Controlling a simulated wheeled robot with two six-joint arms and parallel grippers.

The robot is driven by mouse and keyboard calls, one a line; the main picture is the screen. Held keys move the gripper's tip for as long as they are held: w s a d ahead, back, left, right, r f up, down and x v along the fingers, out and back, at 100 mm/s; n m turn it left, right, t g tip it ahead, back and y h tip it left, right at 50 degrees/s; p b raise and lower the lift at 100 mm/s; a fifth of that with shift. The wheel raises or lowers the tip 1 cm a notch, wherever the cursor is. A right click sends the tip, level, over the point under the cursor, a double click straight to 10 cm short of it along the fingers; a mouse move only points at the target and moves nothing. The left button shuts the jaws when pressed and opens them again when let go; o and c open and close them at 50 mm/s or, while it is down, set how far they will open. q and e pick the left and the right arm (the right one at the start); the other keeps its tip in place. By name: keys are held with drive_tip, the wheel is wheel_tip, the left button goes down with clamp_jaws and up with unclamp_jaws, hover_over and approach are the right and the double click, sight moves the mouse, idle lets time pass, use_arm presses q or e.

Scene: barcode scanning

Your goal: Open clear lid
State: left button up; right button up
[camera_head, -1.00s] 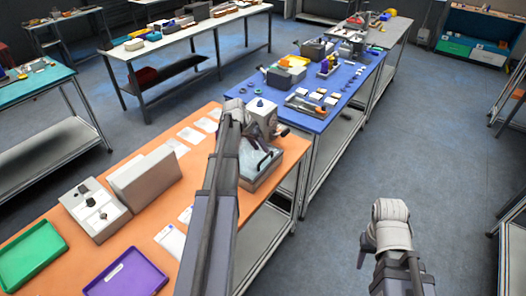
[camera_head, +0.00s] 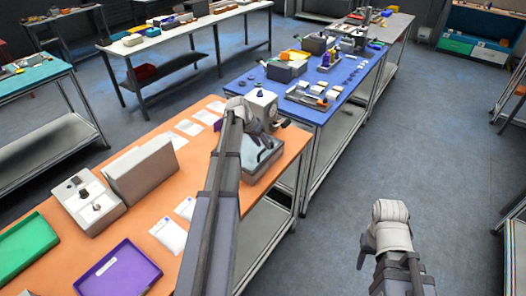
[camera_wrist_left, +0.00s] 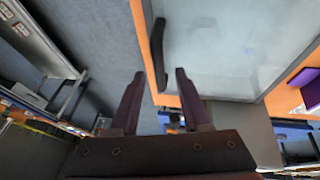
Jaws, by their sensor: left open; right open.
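The clear lid (camera_wrist_left: 225,45) fills the upper right of the left wrist view, a see-through panel with a black handle (camera_wrist_left: 158,50) along its left edge. In the head view the grey box with this lid (camera_head: 262,168) sits at the right end of the orange table, partly hidden by my left arm. The lid looks shut. My right gripper (camera_head: 367,252) hangs over the floor at the right, away from the table, open.
On the orange table are a white machine (camera_head: 262,102) behind the box, white packets (camera_head: 168,236), a purple tray (camera_head: 120,270), a green tray (camera_head: 30,246) and a light grey case (camera_head: 145,172). A blue table (camera_head: 335,82) stands close behind. Floor at the right is clear.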

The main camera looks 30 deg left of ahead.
use_arm(q)
drive_tip(key=shift+w+d+f, duration=0.15)
drive_tip(key=shift+w+f, duration=0.1)
drive_tip(key=shift+f, duration=0.3)
clamp_jaws()
idle(1.1)
